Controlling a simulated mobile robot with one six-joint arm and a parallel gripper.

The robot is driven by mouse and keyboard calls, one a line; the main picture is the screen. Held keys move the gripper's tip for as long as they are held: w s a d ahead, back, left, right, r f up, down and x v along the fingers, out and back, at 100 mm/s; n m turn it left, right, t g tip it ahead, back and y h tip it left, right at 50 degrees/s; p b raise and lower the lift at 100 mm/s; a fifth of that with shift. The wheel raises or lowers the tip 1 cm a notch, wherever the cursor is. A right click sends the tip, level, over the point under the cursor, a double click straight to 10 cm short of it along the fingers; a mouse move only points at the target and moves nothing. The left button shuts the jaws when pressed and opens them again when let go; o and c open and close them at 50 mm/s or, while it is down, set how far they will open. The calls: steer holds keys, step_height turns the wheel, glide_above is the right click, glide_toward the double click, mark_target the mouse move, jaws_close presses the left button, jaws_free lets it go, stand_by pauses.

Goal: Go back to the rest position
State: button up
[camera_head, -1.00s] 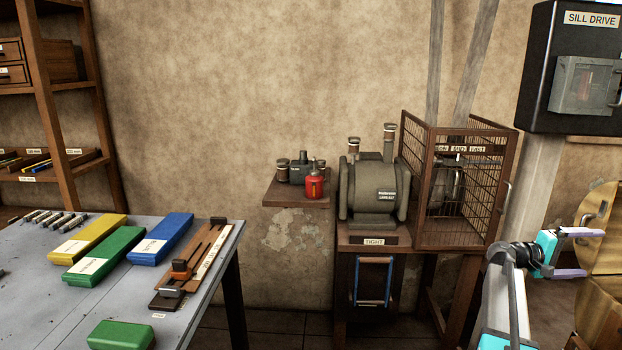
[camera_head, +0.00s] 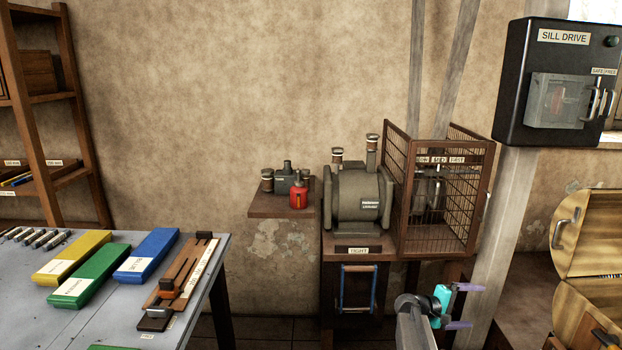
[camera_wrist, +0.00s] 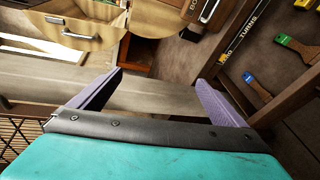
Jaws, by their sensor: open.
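My gripper (camera_head: 465,306) shows at the lower right of the head view, with purple fingers spread apart and nothing between them. It is in front of a grey post, right of and below the wire cage (camera_head: 440,190). In the wrist view its two purple fingers (camera_wrist: 160,95) are wide apart, with only a pale beam and the floor behind them.
A black SILL DRIVE box (camera_head: 550,90) hangs above. A motor-like machine (camera_head: 358,205) sits beside the cage. A grey table (camera_head: 30,310) with coloured boxes is at the left.

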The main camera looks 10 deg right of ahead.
steer(key=s+a+f+g+y+p, duration=0.1)
steer(key=s+a+f+y, duration=0.1)
steer(key=s+a+f, duration=0.45)
steer(key=s+a+f+n+y+p, duration=0.15)
steer(key=s+a+f, duration=0.25)
steer(key=a+f, duration=0.6)
steer(key=s+a+f+g+y+p, duration=0.1)
steer(key=s+a+f+y, duration=0.2)
steer(key=s+a+f, duration=0.35)
steer(key=s+a+f+m+g+y+p, duration=0.1)
steer(key=s+a+f+y, duration=0.3)
steer(key=s+a, duration=0.7)
steer(key=s+a+f+m+g+y+p, duration=0.1)
steer(key=s+a+f+m+g+y, duration=0.2)
steer(key=s+a, duration=0.7)
steer(key=shift+s+a+f+y, duration=0.35)
steer(key=shift+a+y, duration=0.4)
steer(key=shift+a, duration=0.75)
